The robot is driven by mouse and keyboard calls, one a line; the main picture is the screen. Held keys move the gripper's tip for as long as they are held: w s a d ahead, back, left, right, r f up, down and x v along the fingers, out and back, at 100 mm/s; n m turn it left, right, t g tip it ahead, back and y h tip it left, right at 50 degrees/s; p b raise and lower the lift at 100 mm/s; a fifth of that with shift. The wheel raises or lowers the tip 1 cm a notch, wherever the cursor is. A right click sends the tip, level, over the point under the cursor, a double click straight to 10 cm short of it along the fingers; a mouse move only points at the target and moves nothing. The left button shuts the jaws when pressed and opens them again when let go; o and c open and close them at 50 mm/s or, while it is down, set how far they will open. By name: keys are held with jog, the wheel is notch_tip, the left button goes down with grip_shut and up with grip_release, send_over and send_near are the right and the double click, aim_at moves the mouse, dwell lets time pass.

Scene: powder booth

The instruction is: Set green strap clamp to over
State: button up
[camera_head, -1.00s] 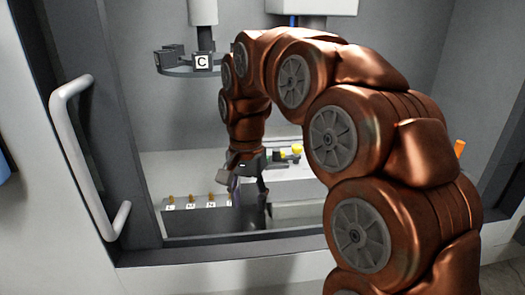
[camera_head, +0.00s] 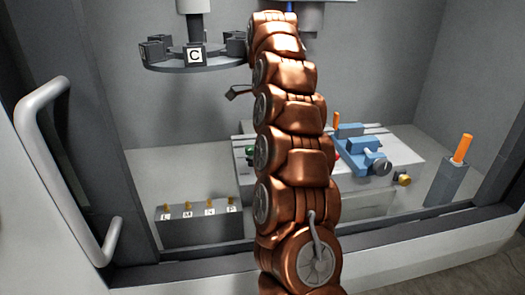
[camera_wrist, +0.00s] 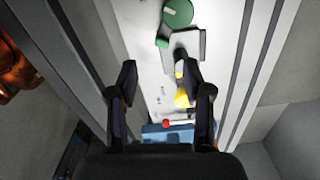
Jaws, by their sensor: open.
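In the wrist view a round dark-green part (camera_wrist: 178,12) with a white mark lies at the top edge on the pale table, and a smaller green piece (camera_wrist: 161,42) sits just below it. These look like the green strap clamp, beside a grey block (camera_wrist: 187,45). My arm mostly hides the gripper in the head view.
A blue vise (camera_head: 362,150) stands on the pale slotted table (camera_head: 410,143). An orange-topped post (camera_head: 447,183) is at right. A grey block with labelled brass pegs (camera_head: 200,228) is at left. A lettered carousel (camera_head: 190,62) hangs above. A white door handle (camera_head: 50,165) is near left.

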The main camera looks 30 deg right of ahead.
jog(key=shift+w+d+f, duration=0.1)
jog(key=shift+d+f, duration=0.15)
notch_tip(320, 180, down, 3)
jog(key=shift+r+b, duration=0.2)
jog(key=shift+b, duration=0.3)
jog(key=shift+f+p, duration=0.55)
jog(key=shift+f, duration=1.75)
grip_shut()
